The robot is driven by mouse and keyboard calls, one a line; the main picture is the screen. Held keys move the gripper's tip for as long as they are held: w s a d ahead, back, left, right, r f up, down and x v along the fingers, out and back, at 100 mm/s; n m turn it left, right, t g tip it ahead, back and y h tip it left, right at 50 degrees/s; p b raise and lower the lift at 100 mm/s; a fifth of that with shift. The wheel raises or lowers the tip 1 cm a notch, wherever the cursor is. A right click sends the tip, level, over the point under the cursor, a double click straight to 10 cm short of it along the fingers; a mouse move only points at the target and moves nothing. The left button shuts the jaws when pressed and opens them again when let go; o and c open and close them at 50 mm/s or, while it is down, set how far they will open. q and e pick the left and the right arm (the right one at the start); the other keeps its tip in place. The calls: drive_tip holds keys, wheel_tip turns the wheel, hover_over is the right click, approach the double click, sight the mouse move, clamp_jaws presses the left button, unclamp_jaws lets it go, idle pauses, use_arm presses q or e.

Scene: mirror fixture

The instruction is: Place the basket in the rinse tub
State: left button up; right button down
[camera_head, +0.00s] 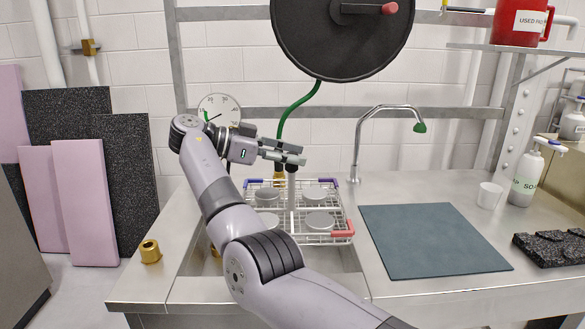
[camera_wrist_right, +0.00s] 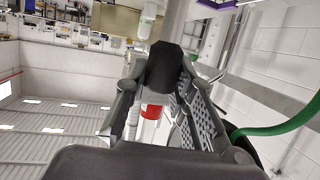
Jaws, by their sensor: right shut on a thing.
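The basket (camera_head: 342,226) is a white wire rack with blue and red corner grips and several grey discs inside. A grey post with a black knob (camera_head: 291,167) rises from its middle. My right gripper (camera_head: 300,154) is shut on this knob from the left. In the right wrist view the black knob (camera_wrist_right: 164,66) sits between the two fingers. The rinse tub (camera_head: 335,282) is a steel basin in the counter. The basket is over its back part, looking level. My right arm hides much of the tub, and I cannot tell whether the basket touches it. My left gripper is out of view.
A gooseneck faucet (camera_head: 357,145) stands behind the basket's right side. A dark mat (camera_head: 430,240) lies on the counter to the right, with a white cup (camera_head: 489,195) and soap bottle (camera_head: 526,178) beyond. A brass fitting (camera_head: 150,251) stands left of the tub.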

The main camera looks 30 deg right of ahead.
sight(288, 207)
wheel_tip(288, 207, down, 13)
drive_tip(key=shift+d+f+b, duration=0.1)
drive_tip(key=shift+b, duration=0.55)
wheel_tip(288, 207, down, 3)
drive_tip(key=shift+f, duration=0.55)
drive_tip(key=c, duration=1.8)
unclamp_jaws()
drive_tip(key=shift+f, duration=0.2)
drive_tip(key=o, duration=0.4)
drive_tip(key=shift+r, duration=0.1)
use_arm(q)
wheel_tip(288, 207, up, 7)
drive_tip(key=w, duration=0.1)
use_arm(e)
drive_tip(key=shift+o, duration=0.2)
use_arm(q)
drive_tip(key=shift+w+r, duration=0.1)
